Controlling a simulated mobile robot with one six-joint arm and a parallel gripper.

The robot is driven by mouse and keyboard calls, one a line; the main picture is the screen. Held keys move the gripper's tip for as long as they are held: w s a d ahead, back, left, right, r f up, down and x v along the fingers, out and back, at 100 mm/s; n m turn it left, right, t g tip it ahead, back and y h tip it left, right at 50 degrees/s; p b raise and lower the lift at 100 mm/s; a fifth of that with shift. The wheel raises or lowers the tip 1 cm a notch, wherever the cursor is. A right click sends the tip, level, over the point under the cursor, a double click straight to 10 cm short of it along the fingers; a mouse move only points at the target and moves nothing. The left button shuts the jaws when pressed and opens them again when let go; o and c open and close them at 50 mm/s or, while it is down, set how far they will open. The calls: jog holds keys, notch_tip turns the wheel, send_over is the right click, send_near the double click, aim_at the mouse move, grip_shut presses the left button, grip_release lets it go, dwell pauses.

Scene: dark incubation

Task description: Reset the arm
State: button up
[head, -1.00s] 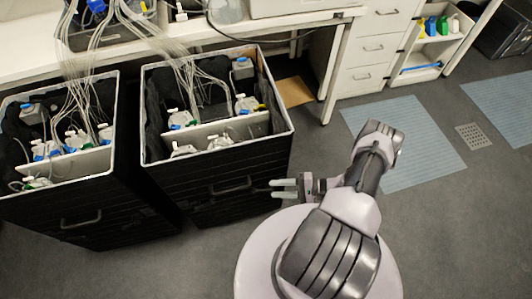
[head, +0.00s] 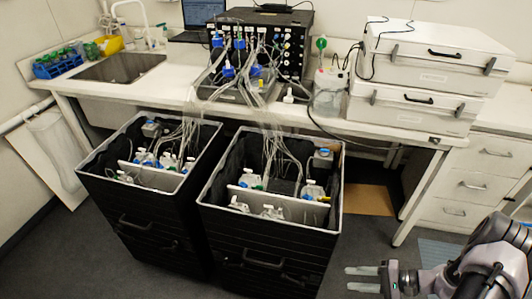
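My gripper (head: 364,278) is at the bottom right of the head view, to the right of the right black bin. Its two pale fingers point left, with a gap between them and nothing in it. My arm reaches in from the lower right corner. The gripper is apart from the bin and seems to touch nothing.
Two open black bins, a left one (head: 118,215) and a right one (head: 262,250), hold bottles with tubing running up to the bench (head: 180,95). White cases (head: 415,110) stand on the bench. White drawers (head: 470,185) are behind my arm.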

jog(key=w+a+r+n+g+h, duration=0.1)
jog(key=a+r+n+g+h, duration=0.3)
jog(key=r, duration=0.9)
jog(key=w+a+r+h, duration=0.2)
jog(key=a+r, duration=0.3)
jog(key=r, duration=0.8)
jog(key=s+a+r+n+t+h, duration=0.2)
jog(key=s+a+r+t+h, duration=0.2)
jog(key=s+a+r, duration=0.6)
jog(key=s+r+t, duration=0.1)
jog(key=s+r, duration=0.2)
jog(key=s, duration=0.1)
jog(key=shift+a+r, duration=0.2)
jog(key=shift+a, duration=0.1)
jog(key=shift+w, duration=0.1)
jog(key=shift+c, duration=0.5)
